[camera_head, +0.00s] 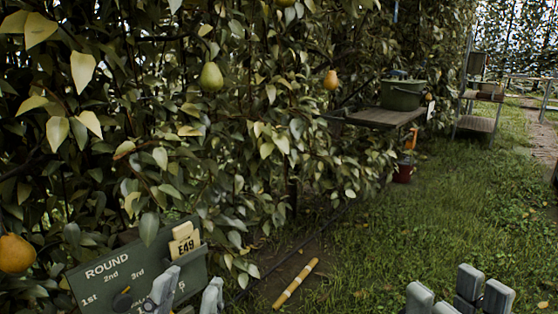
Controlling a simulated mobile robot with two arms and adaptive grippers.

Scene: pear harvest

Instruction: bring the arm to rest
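My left gripper (187,291) shows at the bottom left, in front of a dark green board. Its two fingertips stand apart with nothing seen between them. My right gripper (458,294) shows at the bottom right over the grass. Its grey fingertips are apart and hold nothing that I can see. The lower parts of both grippers are cut off by the frame's bottom edge.
The green board (118,266) reads "ROUND" and carries a tag (185,240) marked "E49". Pears hang in the foliage: a green one (211,76), an orange one (330,80) and another (15,254). Grass lies open at right.

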